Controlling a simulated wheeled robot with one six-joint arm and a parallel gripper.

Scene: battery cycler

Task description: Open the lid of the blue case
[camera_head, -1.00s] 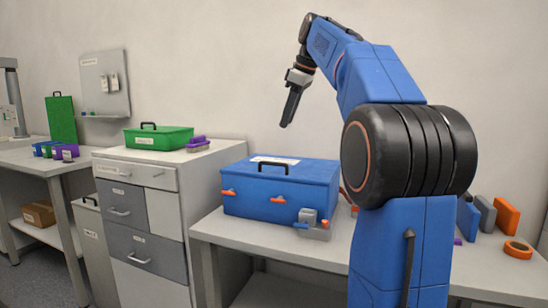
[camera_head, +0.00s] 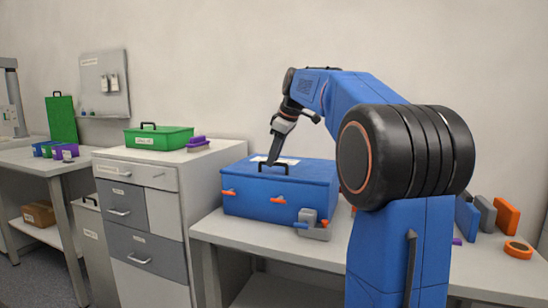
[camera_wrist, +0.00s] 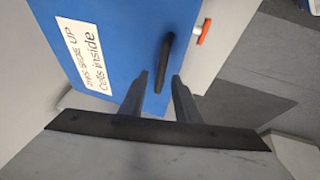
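The blue case (camera_head: 278,186) stands on the white workbench with its lid closed. A black handle (camera_head: 273,168) stands up from the lid, and two orange latches (camera_head: 277,199) show on the front. My gripper (camera_head: 271,161) points down over the lid, close to the handle. In the wrist view the fingers (camera_wrist: 159,76) are open, with the handle (camera_wrist: 166,52) seen lengthwise just ahead and between them. I cannot tell whether the fingers touch it. A white label reading "Cells inside" (camera_wrist: 85,52) lies on the lid beside the handle.
A small grey and blue device (camera_head: 313,226) stands just in front of the case. A green case (camera_head: 158,138) sits on the drawer cabinet at the left. Orange and grey blocks (camera_head: 506,214) stand at the right.

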